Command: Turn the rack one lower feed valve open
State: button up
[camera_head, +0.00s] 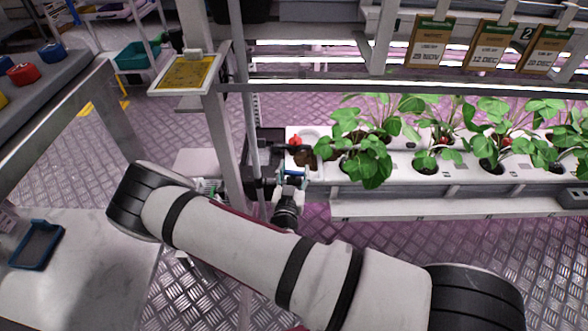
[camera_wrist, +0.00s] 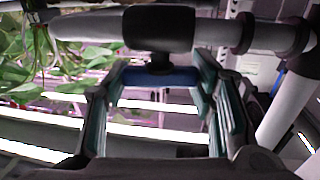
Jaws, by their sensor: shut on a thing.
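The feed valve shows in the wrist view as a black body (camera_wrist: 158,28) on a horizontal white pipe (camera_wrist: 95,27), with a blue handle (camera_wrist: 172,79) below it. My gripper (camera_wrist: 160,84) has its teal-padded fingers on either side of the blue handle and is shut on it. In the head view my gripper (camera_head: 291,181) is at the left end of the planted rack, partly hidden by my arm and small in the picture. The valve's exact turn cannot be told there.
A white trough (camera_head: 400,165) with strawberry plants runs right from the gripper. A rack post (camera_head: 222,140) stands close on the left. A small red part (camera_head: 295,140) sits just behind the gripper. A bench with a blue tray (camera_head: 37,244) is at the lower left.

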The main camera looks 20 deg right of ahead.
jog(key=shift+n+t+y+p, duration=0.4)
jog(key=shift+n+y, duration=0.3)
jog(key=shift+y, duration=0.6)
jog(key=o, duration=1.2)
jog(key=shift+c, duration=0.2)
jog(key=v, duration=1.2)
jog(key=shift+f, duration=0.15)
jog(key=shift+w, duration=0.1)
